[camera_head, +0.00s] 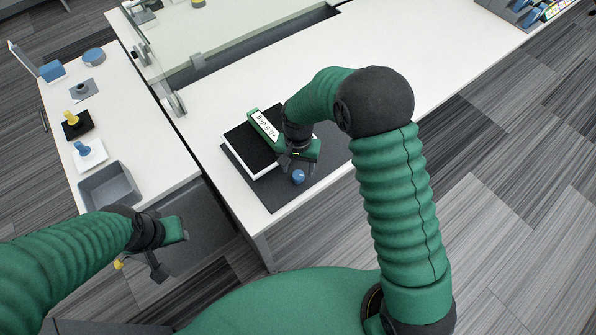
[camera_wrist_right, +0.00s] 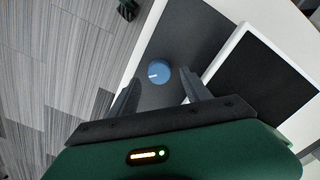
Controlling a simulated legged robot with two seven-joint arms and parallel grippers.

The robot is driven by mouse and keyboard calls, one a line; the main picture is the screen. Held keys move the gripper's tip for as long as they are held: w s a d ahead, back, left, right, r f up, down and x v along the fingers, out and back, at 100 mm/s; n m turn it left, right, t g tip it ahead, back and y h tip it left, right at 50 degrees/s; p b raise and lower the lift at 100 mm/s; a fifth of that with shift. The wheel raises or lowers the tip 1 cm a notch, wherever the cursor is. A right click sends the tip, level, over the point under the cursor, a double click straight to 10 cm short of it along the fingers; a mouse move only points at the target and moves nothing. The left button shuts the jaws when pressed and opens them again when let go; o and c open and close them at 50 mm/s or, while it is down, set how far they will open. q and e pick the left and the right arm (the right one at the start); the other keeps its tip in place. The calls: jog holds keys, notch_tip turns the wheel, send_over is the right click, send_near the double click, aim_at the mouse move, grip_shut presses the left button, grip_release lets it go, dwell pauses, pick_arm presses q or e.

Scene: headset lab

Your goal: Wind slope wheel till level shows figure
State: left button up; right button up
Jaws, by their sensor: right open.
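The slope wheel, a small blue knob (camera_head: 298,177) with a white mark, sits on a dark mat near the table's front edge. It also shows in the right wrist view (camera_wrist_right: 159,72). The level, a green bar (camera_head: 252,113) with a white display (camera_head: 264,125), lies on the black-topped white plate (camera_head: 243,141). Its small, upside-down figure seems to be +0.5 deg, but I cannot be sure. My right gripper (camera_head: 291,164) is open above the knob, which appears beyond and between its fingertips, apparently untouched. My left gripper (camera_head: 169,252) hangs off the left table's front; its opening is unclear.
The dark mat (camera_head: 274,194) lies under the plate. The left table holds a grey bin (camera_head: 108,187), a blue-handled item (camera_head: 84,149) and a yellow-handled item (camera_head: 73,119). A glass panel (camera_head: 220,35) stands behind. The white table is clear to the right.

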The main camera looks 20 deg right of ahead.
aim_at(298, 177)
jog(key=shift+f, duration=1.4)
jog(key=shift+c, duration=0.4)
grip_shut()
